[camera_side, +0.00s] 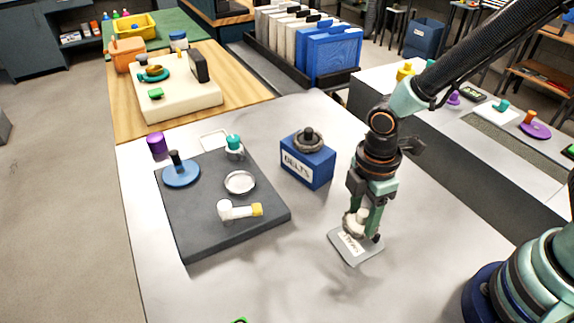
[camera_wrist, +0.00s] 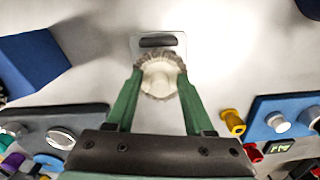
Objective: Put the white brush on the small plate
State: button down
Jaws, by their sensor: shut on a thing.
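My gripper (camera_side: 364,222) points down over the table's right part, with its green fingers shut on the white brush. The white brush (camera_side: 353,220) has a pale knob and a bristly round rim; in the wrist view it sits between the fingertips (camera_wrist: 158,80). The small plate (camera_side: 352,252) is light grey with a white label and lies flat under the brush. In the wrist view the plate (camera_wrist: 175,42) shows beyond the brush, with a dark bar on it; its near part is hidden. I cannot tell whether the brush touches the plate.
A blue labelled box (camera_side: 308,165) with a grey brush on top stands left of my gripper. A dark board (camera_side: 210,220) further left bears a blue disc brush (camera_side: 181,172), a teal-knobbed piece and a white-and-yellow piece (camera_side: 240,210). The front of the table is mostly clear.

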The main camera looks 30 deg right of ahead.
aim_at(359, 228)
jog(key=shift+f, duration=1.95)
jog(key=shift+c, duration=1.4)
grip_release()
jog(key=shift+f, duration=0.15)
notch_tip(359, 228, up, 12)
jog(key=shift+a, duration=0.1)
jog(key=shift+w+r, duration=0.1)
jog(key=shift+r, duration=0.2)
jog(key=w+d+r+m+t, duration=0.1)
jog(key=d+r+m+t, duration=0.4)
jog(key=d+r+m, duration=0.6)
jog(key=d+m, duration=0.3)
jog(key=m, duration=0.2)
jog(key=shift+d+t, duration=0.15)
jog(key=shift+t, duration=0.25)
